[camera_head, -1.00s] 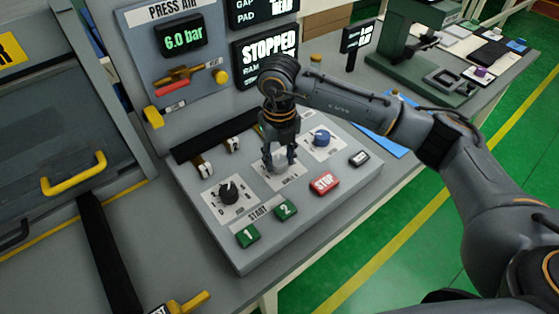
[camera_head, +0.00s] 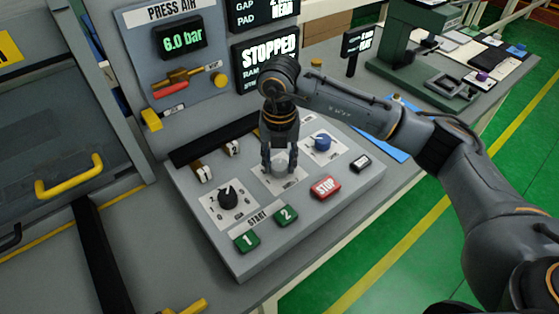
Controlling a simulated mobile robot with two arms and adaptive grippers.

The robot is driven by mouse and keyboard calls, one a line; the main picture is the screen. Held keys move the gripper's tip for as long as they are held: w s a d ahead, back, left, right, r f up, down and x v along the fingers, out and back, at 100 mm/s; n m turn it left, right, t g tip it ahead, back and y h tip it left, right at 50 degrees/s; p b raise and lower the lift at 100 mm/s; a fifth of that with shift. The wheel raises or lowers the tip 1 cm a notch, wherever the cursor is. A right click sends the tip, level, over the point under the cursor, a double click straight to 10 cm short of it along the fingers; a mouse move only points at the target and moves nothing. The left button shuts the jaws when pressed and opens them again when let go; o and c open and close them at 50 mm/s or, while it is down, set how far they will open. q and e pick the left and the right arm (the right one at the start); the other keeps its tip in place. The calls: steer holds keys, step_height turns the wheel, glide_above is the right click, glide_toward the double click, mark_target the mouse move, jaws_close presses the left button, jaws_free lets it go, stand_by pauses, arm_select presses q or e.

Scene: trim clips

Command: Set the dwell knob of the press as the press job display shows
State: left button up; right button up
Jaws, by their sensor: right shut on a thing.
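The press control panel (camera_head: 330,189) carries a black knob (camera_head: 228,198) at left, a pale grey knob (camera_head: 280,167) in the middle and a blue knob (camera_head: 322,142) at right. Their labels are too small to read, so I cannot tell which is the dwell knob. My right gripper (camera_head: 279,166) points down and is shut on the grey knob, its fingers on either side. A big display (camera_head: 268,55) reads STOPPED, its lower lines partly hidden by my right arm. A small display on a stand (camera_head: 358,40) has unreadable text. My left gripper is not in view.
The press air display (camera_head: 180,38) reads 6.0 bar. A yellow handle (camera_head: 70,180) is at left.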

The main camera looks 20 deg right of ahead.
mark_target(279, 165)
steer(key=o, duration=1.2)
steer(key=shift+r, duration=0.1)
step_height(279, 165, up, 12)
steer(key=shift+f, duration=0.1)
